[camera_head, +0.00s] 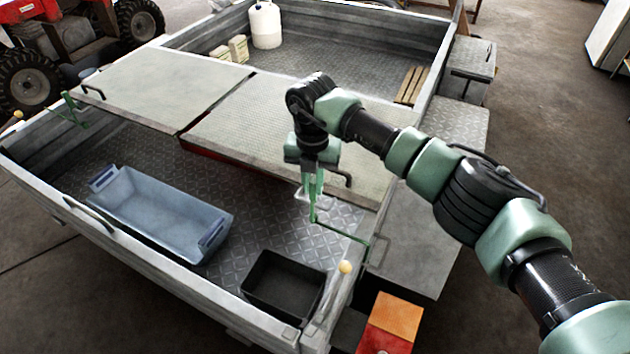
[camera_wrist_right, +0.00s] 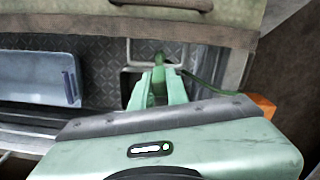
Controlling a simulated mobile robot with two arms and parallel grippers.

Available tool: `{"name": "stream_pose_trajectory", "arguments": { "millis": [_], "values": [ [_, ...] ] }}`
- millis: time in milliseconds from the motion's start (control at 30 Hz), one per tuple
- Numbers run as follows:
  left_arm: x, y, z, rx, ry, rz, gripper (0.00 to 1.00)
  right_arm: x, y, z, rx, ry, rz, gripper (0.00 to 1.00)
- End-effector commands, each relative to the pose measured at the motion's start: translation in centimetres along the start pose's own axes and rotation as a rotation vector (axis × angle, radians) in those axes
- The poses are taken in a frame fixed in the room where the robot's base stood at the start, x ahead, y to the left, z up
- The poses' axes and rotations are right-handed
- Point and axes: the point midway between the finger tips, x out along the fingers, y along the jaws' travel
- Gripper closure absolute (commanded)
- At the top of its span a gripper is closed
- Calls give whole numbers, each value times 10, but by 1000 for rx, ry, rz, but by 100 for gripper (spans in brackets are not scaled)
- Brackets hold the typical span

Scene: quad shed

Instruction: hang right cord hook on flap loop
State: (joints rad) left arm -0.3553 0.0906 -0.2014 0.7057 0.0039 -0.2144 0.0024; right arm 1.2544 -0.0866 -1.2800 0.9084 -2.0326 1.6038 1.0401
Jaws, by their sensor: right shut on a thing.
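My right gripper (camera_head: 312,190) is shut on the green right cord hook (camera_wrist_right: 158,88), low in front of the right flap's front edge. A green cord (camera_head: 342,233) runs from it to the trailer's right side wall. In the right wrist view a pale square metal loop (camera_wrist_right: 125,70), likely the flap loop, stands out below the flap edge. The hook's tip overlaps this loop's opening; I cannot tell whether it passes through or touches. The right flap (camera_head: 270,125) lies flat and carries a dark handle (camera_head: 343,178). My left gripper is not in view.
A blue tub (camera_head: 155,213) and a black bin (camera_head: 283,285) sit on the trailer floor. A yellow ball (camera_head: 345,267) tops the right wall near the cord. An orange box (camera_head: 397,315) stands outside.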

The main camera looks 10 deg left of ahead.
Motion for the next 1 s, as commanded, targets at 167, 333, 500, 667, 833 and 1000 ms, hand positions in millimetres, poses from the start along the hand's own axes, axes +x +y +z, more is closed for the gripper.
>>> {"name": "stream_pose_trajectory", "arguments": {
  "millis": [167, 333, 500, 667, 833, 1000],
  "values": [
    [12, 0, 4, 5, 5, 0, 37, 15, 0, 0, 0, 0, 0, 100],
    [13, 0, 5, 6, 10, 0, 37, 18, 0, 0, 0, 0, 1, 100],
    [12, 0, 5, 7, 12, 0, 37, 18, 0, 0, 0, 0, 1, 100],
    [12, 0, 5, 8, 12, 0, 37, 18, 0, 0, 0, 0, 0, 71],
    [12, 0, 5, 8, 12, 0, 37, 18, 0, 0, 0, 0, 0, 59],
    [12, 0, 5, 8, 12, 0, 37, 18, 0, 0, 0, 0, 0, 45]
  ]
}}
